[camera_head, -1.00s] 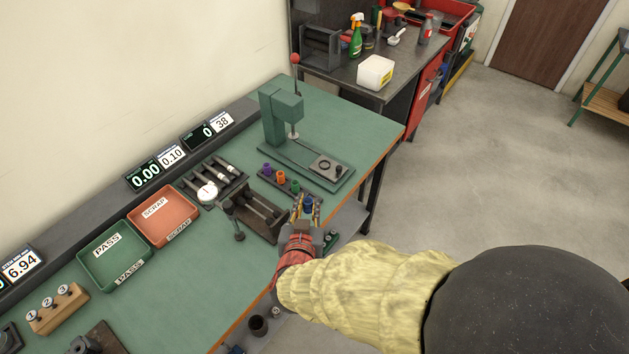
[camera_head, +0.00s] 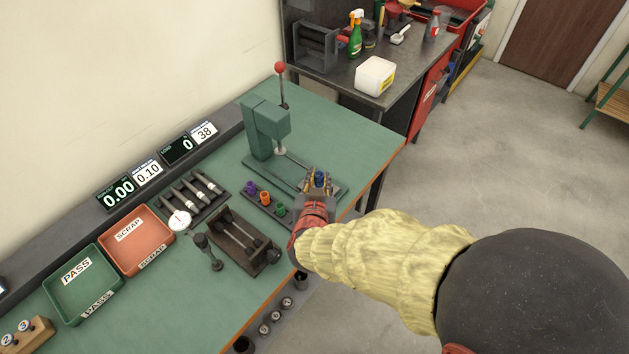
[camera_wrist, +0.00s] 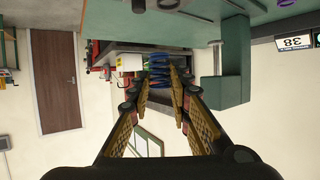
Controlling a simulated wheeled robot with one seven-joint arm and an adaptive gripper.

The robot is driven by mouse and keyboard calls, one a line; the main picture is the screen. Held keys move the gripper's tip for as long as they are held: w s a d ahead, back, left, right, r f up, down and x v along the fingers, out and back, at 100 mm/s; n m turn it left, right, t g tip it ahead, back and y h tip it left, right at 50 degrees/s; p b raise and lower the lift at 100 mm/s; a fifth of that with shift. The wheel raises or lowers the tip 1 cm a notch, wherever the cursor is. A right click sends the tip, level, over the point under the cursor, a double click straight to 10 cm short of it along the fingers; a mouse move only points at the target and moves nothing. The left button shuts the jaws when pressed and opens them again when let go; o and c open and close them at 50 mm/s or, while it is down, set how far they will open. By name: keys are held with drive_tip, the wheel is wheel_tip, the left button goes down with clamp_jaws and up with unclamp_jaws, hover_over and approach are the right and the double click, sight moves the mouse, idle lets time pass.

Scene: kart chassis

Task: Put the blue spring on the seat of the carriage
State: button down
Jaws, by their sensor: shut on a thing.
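My gripper (camera_head: 319,181) is shut on the blue spring (camera_head: 320,178), which shows between the fingertips. In the wrist view the blue spring (camera_wrist: 159,68) sits upright between the two yellow fingers, in an upside-down picture. The gripper is in front of the green press (camera_head: 265,125), in line with the end of its base where the carriage is. The carriage and its seat are hidden behind the gripper. I cannot tell how high the spring is above them.
A rack beside the press holds a purple spring (camera_head: 250,187), an orange spring (camera_head: 265,197) and a green spring (camera_head: 281,209). A dark fixture (camera_head: 240,240) stands left of my arm. The green bench top (camera_head: 355,130) is clear right of the press.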

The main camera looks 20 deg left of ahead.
drive_tip(key=w+a+f+b, duration=0.1)
drive_tip(key=w+f, duration=0.1)
drive_tip(key=w+a+f+b, duration=0.1)
drive_tip(key=w+f, duration=0.1)
drive_tip(key=w+a+f, duration=0.1)
drive_tip(key=w+f, duration=0.1)
drive_tip(key=shift+w+a+f+b, duration=0.1)
drive_tip(key=shift+w+f+b, duration=0.1)
drive_tip(key=shift+w+b, duration=0.2)
drive_tip(key=shift+w+a+f, duration=0.1)
drive_tip(key=shift+w+f, duration=0.05)
drive_tip(key=shift+f, duration=0.2)
drive_tip(key=shift+w+a+f+b, duration=0.1)
drive_tip(key=shift+w+f+b, duration=0.1)
drive_tip(key=shift+f+b, duration=1.15)
drive_tip(key=shift+f+p, duration=0.3)
drive_tip(key=shift+f, duration=0.1)
drive_tip(key=shift+f, duration=0.15)
drive_tip(key=c, duration=1.6)
unclamp_jaws()
drive_tip(key=shift+c, duration=0.2)
